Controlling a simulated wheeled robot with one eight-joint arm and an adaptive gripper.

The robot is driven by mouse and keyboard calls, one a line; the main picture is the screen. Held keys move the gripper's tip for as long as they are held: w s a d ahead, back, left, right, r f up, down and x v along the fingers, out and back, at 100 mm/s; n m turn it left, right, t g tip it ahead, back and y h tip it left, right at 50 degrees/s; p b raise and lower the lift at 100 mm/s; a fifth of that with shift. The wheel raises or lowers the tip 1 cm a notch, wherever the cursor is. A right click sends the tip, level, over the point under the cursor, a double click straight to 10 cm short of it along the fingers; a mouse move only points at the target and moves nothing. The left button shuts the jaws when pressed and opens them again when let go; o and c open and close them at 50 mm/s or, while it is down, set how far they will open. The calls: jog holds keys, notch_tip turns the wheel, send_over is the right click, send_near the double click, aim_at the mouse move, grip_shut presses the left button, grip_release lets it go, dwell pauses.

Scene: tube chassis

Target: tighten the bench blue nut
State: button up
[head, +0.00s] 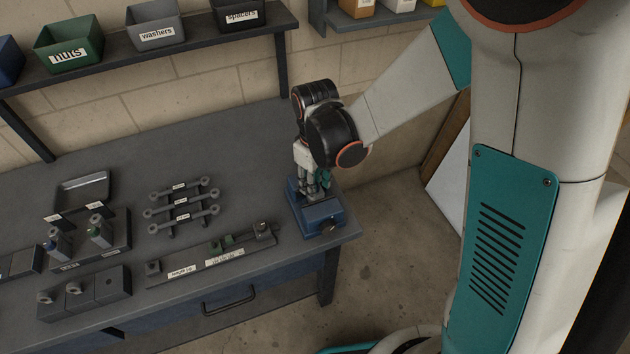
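My gripper (313,184) points down over the blue vise (322,222) at the bench's right end. Its fingers are partly hidden and reach down to the vise's jaws. A small teal-green part shows beside the fingertips; I cannot tell whether they touch or hold it. I cannot make out a blue nut at the vise. A small grey piece with a blue mark (48,246) stands in a holder at the bench's left, beside a similar piece with a green mark (97,231).
The grey bench (240,150) is clear behind the vise. A labelled rail (210,252) lies left of the vise, with a wrench rack (183,208) behind it. A shallow tray (83,187) lies farther left. Bins labelled nuts (70,44), washers (156,25) and spacers stand on the shelf above.

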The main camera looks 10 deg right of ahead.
dwell(0.3)
jog(key=shift+r, duration=3.75)
